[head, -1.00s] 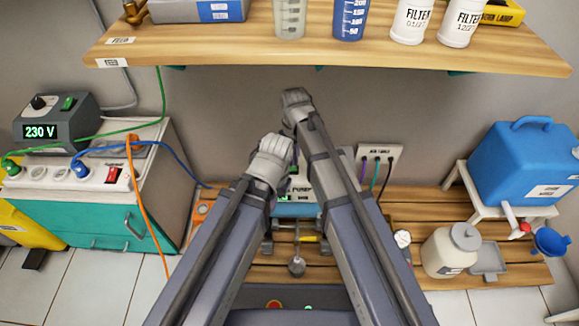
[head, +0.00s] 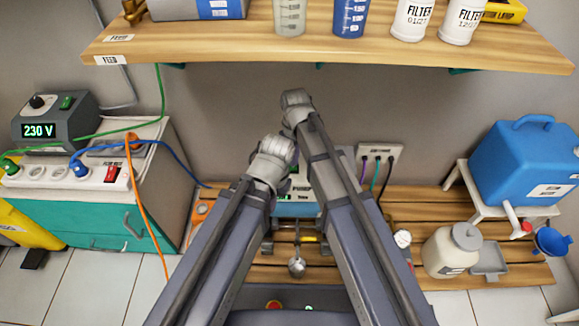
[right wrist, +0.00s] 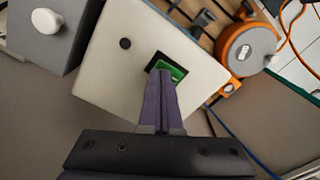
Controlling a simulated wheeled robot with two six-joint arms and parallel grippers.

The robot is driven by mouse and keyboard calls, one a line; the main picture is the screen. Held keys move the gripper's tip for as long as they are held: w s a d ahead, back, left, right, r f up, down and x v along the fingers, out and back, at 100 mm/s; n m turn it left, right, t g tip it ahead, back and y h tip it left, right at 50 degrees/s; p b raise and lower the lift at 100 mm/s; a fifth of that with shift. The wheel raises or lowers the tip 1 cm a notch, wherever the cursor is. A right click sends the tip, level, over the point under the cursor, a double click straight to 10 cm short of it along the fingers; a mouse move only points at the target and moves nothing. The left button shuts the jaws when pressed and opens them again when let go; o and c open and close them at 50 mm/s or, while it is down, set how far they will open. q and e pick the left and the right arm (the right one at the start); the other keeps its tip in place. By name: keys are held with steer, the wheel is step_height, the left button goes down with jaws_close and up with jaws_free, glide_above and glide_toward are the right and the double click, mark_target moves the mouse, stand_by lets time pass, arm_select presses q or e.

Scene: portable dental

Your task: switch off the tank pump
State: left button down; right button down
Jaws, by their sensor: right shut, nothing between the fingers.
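The pump is a pale box (head: 304,188) with a blue lower part, low on the wooden slatted bench in the head view, mostly hidden behind my arms. Its pale top (right wrist: 110,65) fills the middle of the right wrist view. A green switch (right wrist: 176,71) sits in a dark recess there. My right gripper (right wrist: 160,76) is shut and empty, its purple fingertips at the switch's near edge. I cannot tell whether they press on it. In the head view only a little purple of it shows between my arms. My left gripper is hidden.
A 230 V unit (head: 55,120) and a power strip (head: 75,177) with a red switch stand on the left cabinet. A wooden shelf (head: 330,52) hangs above. A blue tank (head: 525,160) and a jar (head: 452,250) stand right. An orange round device (right wrist: 246,48) lies beside the pump.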

steer(key=shift+f+b, duration=0.55)
steer(key=shift+f, duration=0.05)
steer(key=shift+r, duration=0.1)
step_height(320, 180, up, 7)
steer(key=p, duration=0.7)
stand_by(0.4)
